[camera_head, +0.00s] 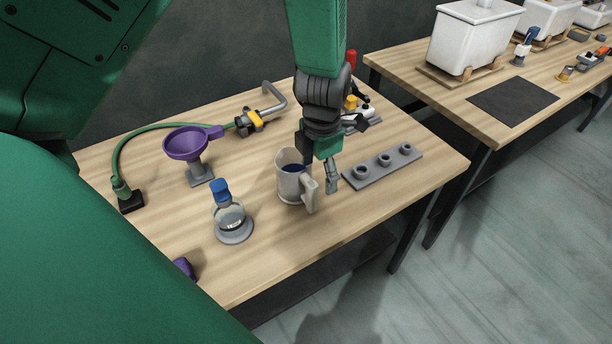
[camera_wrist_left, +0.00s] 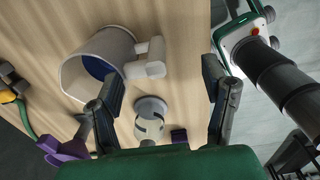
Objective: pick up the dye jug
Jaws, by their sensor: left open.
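The dye jug (camera_head: 287,186) is a pale, upright jug with dark blue liquid inside, standing on the near wooden table. Its handle (camera_head: 309,193) faces right, toward my left gripper (camera_head: 322,176). The gripper points down, open and empty, right beside the handle side. In the left wrist view the jug (camera_wrist_left: 96,52) lies at upper left and its handle (camera_wrist_left: 150,60) reaches between the open fingers (camera_wrist_left: 163,85). I cannot tell whether a finger touches it. My right gripper does not show.
A glass flask with a blue cap (camera_head: 232,221) stands left of the jug. A purple funnel (camera_head: 186,145) on a stand is behind it. A grey holed rack (camera_head: 382,168) lies to the right. A green hose (camera_head: 130,146) curves along the back left. The front right table corner is clear.

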